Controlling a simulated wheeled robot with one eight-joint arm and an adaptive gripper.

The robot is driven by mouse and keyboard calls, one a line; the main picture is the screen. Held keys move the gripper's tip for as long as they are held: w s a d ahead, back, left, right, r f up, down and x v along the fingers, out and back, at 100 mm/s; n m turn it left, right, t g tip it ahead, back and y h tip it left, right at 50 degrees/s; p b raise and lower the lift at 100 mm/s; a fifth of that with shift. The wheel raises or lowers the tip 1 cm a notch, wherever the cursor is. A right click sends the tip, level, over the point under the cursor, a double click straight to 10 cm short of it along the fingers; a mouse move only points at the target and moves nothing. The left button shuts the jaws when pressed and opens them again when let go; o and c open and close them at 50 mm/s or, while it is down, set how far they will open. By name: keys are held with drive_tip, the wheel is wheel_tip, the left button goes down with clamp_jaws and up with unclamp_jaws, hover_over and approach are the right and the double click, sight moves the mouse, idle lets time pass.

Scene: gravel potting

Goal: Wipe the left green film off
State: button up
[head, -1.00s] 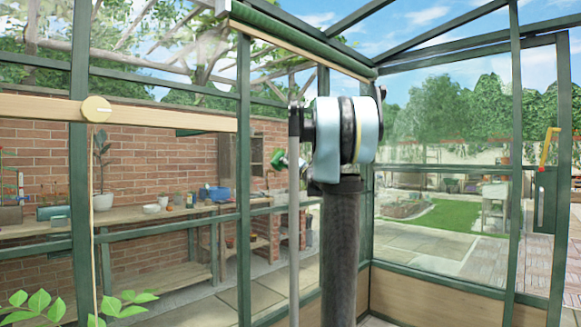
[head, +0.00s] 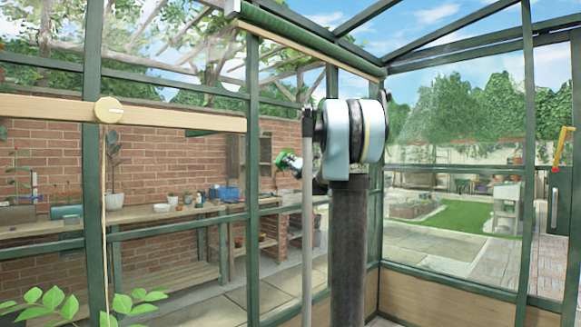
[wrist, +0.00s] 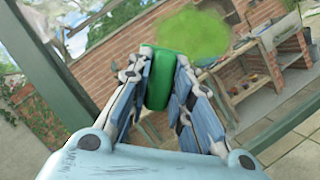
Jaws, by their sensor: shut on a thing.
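A green film (wrist: 193,35) shows as a soft-edged green patch on the glass in the wrist view, beyond my fingertips and slightly right of them. I cannot make it out in the head view. My gripper (wrist: 160,62) is shut on a green sponge-like block (wrist: 158,82), which sits upright between the two fingers. The block looks close to the film's lower left edge, but I cannot tell whether it touches the glass. In the head view my gripper (head: 291,163) is small, left of my arm's column and partly hidden behind a grey pole.
Dark green frame posts (head: 94,160) divide the glass panes. A wooden rail with a round knob (head: 108,110) and hanging cord crosses the left pane. Leafy plant tops (head: 75,305) rise at lower left. Outside stand a brick wall and a workbench (head: 150,215).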

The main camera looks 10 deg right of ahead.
drive_tip(key=shift+w+a, duration=0.5)
drive_tip(key=shift+w, duration=0.2)
idle(0.6)
drive_tip(key=shift+w+d+r, duration=0.9)
drive_tip(key=shift+w+d, duration=3.35)
drive_tip(key=shift+d, duration=1.6)
drive_tip(key=shift+s+a, duration=1.45)
drive_tip(key=shift+a, duration=0.5)
drive_tip(key=shift+s+a, duration=1.4)
drive_tip(key=shift+a, duration=0.6)
drive_tip(key=shift+s+a, duration=1.45)
drive_tip(key=shift+a, duration=0.5)
drive_tip(key=shift+w+r, duration=0.1)
drive_tip(key=shift+r, duration=0.85)
drive_tip(key=shift+w+d, duration=0.55)
drive_tip(key=shift+d, duration=0.25)
drive_tip(key=shift+w+d, duration=0.5)
drive_tip(key=shift+d, duration=0.25)
